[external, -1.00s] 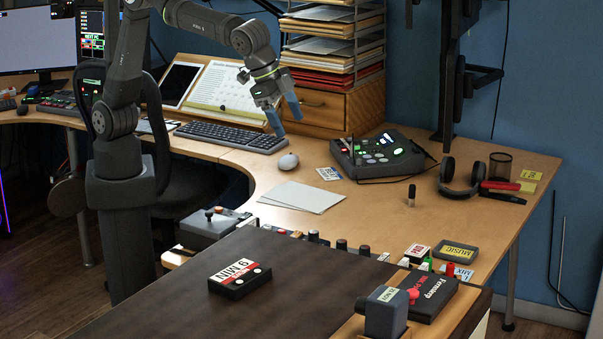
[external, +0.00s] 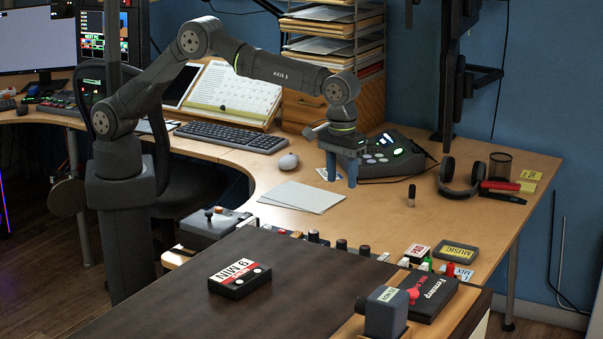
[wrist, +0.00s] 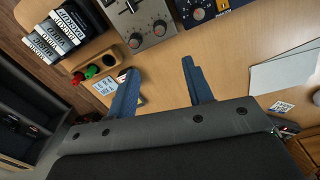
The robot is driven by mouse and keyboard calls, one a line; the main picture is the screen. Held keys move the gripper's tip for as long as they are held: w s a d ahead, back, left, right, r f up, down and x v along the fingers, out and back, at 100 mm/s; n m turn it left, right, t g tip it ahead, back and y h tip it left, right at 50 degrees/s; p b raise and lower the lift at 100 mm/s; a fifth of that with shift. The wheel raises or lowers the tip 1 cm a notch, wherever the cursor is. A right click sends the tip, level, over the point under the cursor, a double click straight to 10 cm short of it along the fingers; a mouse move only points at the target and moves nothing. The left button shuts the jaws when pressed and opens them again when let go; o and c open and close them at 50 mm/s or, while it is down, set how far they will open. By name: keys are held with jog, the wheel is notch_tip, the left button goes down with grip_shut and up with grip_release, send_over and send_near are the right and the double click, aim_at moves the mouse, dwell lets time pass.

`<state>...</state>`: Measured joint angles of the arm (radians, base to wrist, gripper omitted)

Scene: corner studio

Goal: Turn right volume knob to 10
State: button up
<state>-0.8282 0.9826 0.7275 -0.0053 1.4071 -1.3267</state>
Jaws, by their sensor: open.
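A grey panel (wrist: 152,12) with two round dark knobs with reddish marks shows at the top of the wrist view. The left knob (wrist: 135,41) is nearer to me; the right knob (wrist: 159,28) is slightly farther up the picture. Their dial numbers are too small to read. My gripper (wrist: 158,66) is open and empty, its two blue fingers apart below the panel in the picture, not touching either knob. In the external view my gripper (external: 341,181) points down above the wooden desk. There the panel's face is largely hidden behind the dark front top.
A dark device with an orange-ringed knob (wrist: 198,14) is right of the panel. Red and green buttons (wrist: 85,74) and stacked dark boxes (wrist: 60,33) lie left. Grey sheets (external: 302,196), a mouse (external: 288,162) and a lit console (external: 375,160) are near my gripper.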

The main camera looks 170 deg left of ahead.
aim_at(341, 241)
jog(key=f, duration=1.7)
jog(key=shift+w+a+f, duration=0.1)
jog(key=shift+w+f, duration=0.1)
jog(key=c, duration=1)
